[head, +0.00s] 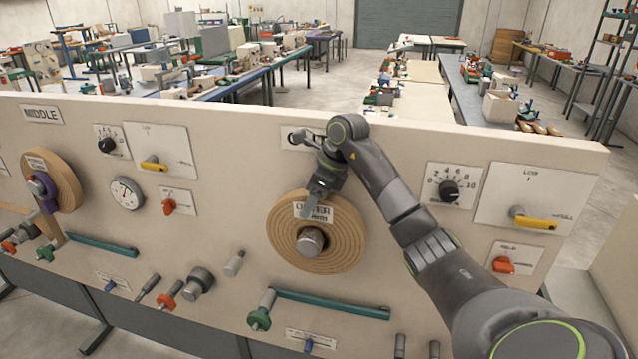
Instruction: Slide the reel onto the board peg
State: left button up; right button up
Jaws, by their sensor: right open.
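A round tan reel (345,245) with spiral rings and a white label near its top is at the middle of the board (235,195). A grey metal peg (311,241) shows at the reel's centre, with the reel around it. I cannot tell how far the reel sits along the peg. My right gripper (314,207) is open in front of the reel's upper edge, over part of the label. Touching or apart there is unclear. My left gripper is not in view.
A second tan reel (65,185) with a purple part is at the board's left. Dials, a gauge (126,193), red knobs and yellow-handled levers stick out around. A teal bar (330,302) lies below the middle reel. Workbenches stand behind the board.

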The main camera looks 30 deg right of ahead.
jog(key=shift+w+f, duration=0.1)
jog(key=shift+f, duration=0.2)
grip_shut()
jog(key=c, duration=0.8)
grip_release()
grip_shut()
jog(key=shift+r, duration=0.2)
